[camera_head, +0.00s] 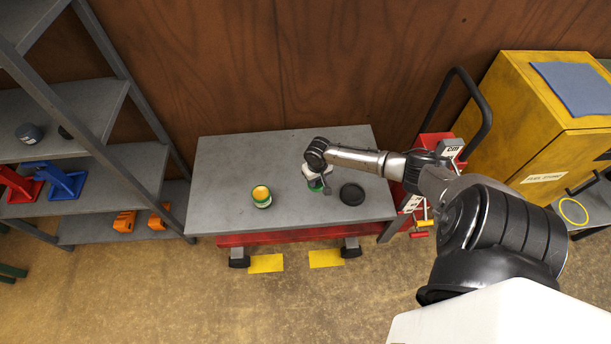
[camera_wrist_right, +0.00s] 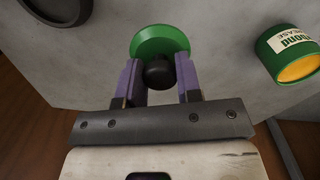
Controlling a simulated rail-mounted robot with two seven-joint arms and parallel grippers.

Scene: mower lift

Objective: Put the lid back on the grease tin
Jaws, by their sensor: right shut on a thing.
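The open grease tin (camera_head: 261,197), green with a pale label and orange-yellow grease inside, stands left of centre on the grey-topped cart (camera_head: 225,165). It also shows at the right of the right wrist view (camera_wrist_right: 288,52). My right gripper (camera_head: 321,183) is over the cart top, right of the tin. In the right wrist view its fingers (camera_wrist_right: 159,77) are shut on the black knob of the green lid (camera_wrist_right: 160,38). In the head view the arm mostly hides the lid; whether it touches the cart top is unclear. My left gripper is not in view.
A black round dish or disc (camera_head: 352,194) lies on the cart just right of the gripper. A grey shelf (camera_head: 100,165) stands left, and a yellow cabinet (camera_head: 520,110) right. The cart top between tin and gripper is clear.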

